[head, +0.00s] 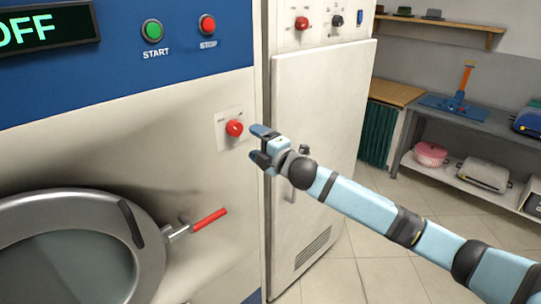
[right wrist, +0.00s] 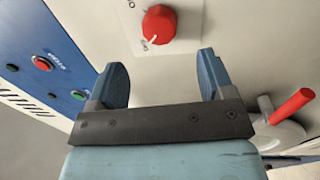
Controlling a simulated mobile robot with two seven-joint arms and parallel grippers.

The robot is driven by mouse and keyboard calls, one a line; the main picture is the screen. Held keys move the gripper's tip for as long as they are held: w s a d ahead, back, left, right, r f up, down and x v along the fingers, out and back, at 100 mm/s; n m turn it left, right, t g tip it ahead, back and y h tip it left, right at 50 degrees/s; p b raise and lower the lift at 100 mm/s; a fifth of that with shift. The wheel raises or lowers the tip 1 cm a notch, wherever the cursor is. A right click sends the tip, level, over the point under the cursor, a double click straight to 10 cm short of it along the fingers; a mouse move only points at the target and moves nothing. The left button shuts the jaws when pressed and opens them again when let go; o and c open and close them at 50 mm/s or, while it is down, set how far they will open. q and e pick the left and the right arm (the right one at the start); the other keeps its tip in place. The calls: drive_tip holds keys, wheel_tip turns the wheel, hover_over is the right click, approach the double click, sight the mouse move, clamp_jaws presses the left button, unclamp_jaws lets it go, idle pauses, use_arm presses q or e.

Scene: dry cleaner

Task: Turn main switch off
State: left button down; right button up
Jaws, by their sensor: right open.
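The main switch is a red rotary knob (head: 235,128) on a small pale plate on the front of the cleaning machine. It also shows in the right wrist view (right wrist: 159,25), with a white pointer mark and lettering too small to read surely. My right gripper (head: 257,144) is open and empty, just to the right of the knob in the head view. In the right wrist view its two blue fingers (right wrist: 163,75) are spread, and the knob lies beyond the gap between them, apart from both. My left gripper is not in view.
The machine has a display reading OFF (head: 45,30), a green START button (head: 152,31) and a red STOP button (head: 207,24). A round door (head: 150,262) with a red-handled lever (head: 209,220) is below. A white cabinet (head: 315,130) stands right; shelving is farther back.

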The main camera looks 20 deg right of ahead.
drive_tip(key=v, duration=0.6)
drive_tip(key=shift+b, duration=0.4)
drive_tip(key=shift+a, duration=0.1)
drive_tip(key=s+a+f+m+g+p, duration=0.1)
drive_tip(key=s+a+f+m, duration=0.1)
drive_tip(key=s+f+m, duration=0.3)
drive_tip(key=s+a+f+m+g+h, duration=0.1)
drive_tip(key=s+a+f, duration=0.15)
drive_tip(key=f, duration=0.45)
drive_tip(key=s+a+f+m+g+p, duration=0.1)
drive_tip(key=s+f+m, duration=0.25)
drive_tip(key=f, duration=0.35)
drive_tip(key=s+a+f+m+g+h+p, duration=0.1)
drive_tip(key=s+f+m, duration=0.4)
drive_tip(key=s, duration=0.6)
drive_tip(key=s+a+f+m+g+h+p, duration=0.1)
drive_tip(key=s+f+m+g, duration=0.2)
drive_tip(key=s+f, duration=0.7)
drive_tip(key=shift+s+a+m, duration=0.2)
drive_tip(key=shift+s+m, duration=0.65)
drive_tip(key=shift+s, duration=0.25)
